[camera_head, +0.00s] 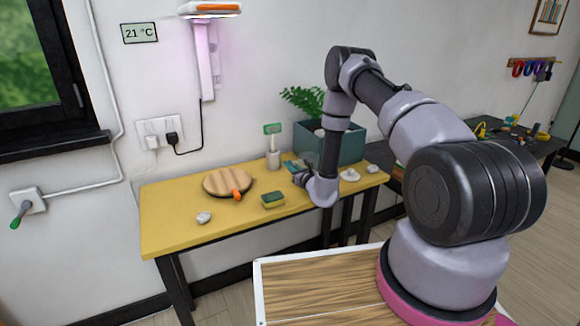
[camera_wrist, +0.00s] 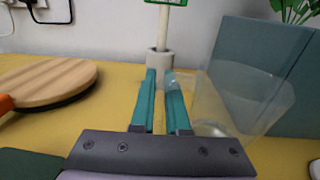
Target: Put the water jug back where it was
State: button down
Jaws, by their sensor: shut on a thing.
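The water jug (camera_wrist: 238,98) is clear and see-through. In the wrist view it is just right of my gripper's teal fingers, in front of the blue-grey planter. My gripper (camera_wrist: 161,80) is shut on the jug, apparently at its handle side; the exact grip is hard to see through the clear wall. In the head view my gripper (camera_head: 298,172) is low over the back middle of the yellow table (camera_head: 170,215), and the jug cannot be made out clearly there. I cannot tell whether its base touches the table.
A grey holder (camera_head: 273,159) with a green sign stands straight ahead of the fingertips. The planter (camera_head: 350,147) is close behind the jug. The table's front left is mostly clear.

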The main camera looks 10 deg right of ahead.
jog(key=shift+f, duration=0.15)
jog(key=c, duration=0.9)
grip_release()
